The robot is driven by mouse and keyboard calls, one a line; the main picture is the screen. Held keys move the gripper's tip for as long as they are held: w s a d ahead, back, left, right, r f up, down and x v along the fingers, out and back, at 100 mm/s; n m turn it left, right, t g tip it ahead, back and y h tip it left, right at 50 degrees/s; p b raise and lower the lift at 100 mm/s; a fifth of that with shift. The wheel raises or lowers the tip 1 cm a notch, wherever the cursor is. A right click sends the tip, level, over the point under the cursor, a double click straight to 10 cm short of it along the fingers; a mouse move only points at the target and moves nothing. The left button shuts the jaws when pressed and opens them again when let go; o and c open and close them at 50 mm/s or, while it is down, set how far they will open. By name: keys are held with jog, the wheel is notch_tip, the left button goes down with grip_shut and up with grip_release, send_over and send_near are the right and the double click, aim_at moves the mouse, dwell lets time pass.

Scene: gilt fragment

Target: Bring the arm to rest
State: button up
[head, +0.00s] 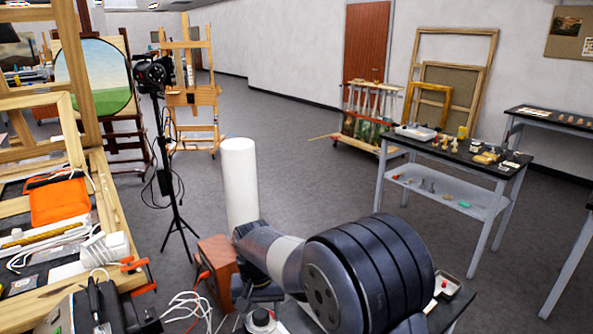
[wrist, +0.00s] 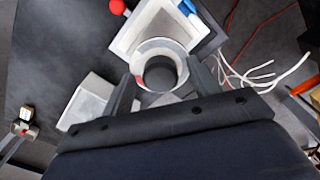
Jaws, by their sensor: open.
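My arm reaches across the bottom of the head view, and its gripper is mostly hidden there behind its links. In the wrist view my gripper (wrist: 163,88) is open, with one dark finger on each side of a white, round, hollow piece (wrist: 159,48). The fingers look apart from it; I cannot tell the height between them. The round piece overlaps a white square tray (wrist: 122,42) on a dark surface.
A pale block (wrist: 88,102) and a red ball (wrist: 117,7) lie close by. White cables (wrist: 250,78) spread at right. In the head view, a white cylinder (head: 239,180) and tripod (head: 178,215) stand behind the arm. Open floor (head: 300,130) lies beyond.

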jog(key=n, duration=0.3)
jog(key=shift+n, duration=0.4)
jog(key=n, duration=0.4)
jog(key=shift+w+r, duration=0.1)
jog(key=shift+r, duration=0.05)
